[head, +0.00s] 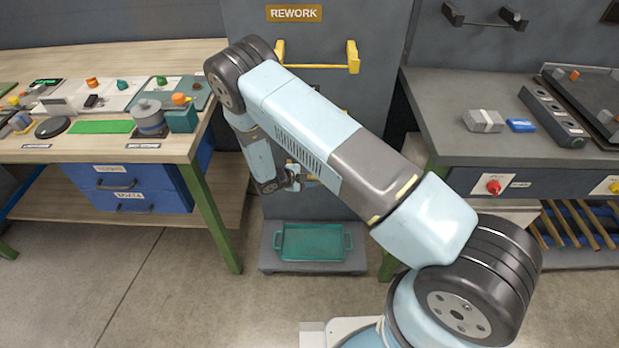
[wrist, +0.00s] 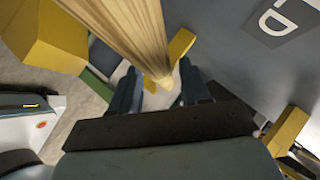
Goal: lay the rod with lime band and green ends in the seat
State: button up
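My gripper (wrist: 156,92) is small and partly hidden behind my arm in the head view, low in front of the grey cabinet. In the wrist view its two dark fingers stand apart, with floor showing between them. A pale wooden bar (wrist: 118,28) comes down from the top of the wrist view towards the gap between the fingers. No contact with it is clear. I see no lime band or green ends on it, so I cannot tell whether it is the rod. I cannot make out the rod or the seat for certain in either view.
The cabinet marked REWORK carries a handle with yellow brackets (head: 353,57). A green tray (head: 313,243) lies on its low base. A cluttered wooden bench (head: 185,60) stands left, a grey bench (head: 450,100) right, with several tan bars (head: 573,224) below. Yellow parts (wrist: 55,38) flank my gripper.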

jog(key=shift+o, duration=1.1)
jog(key=shift+a, duration=0.1)
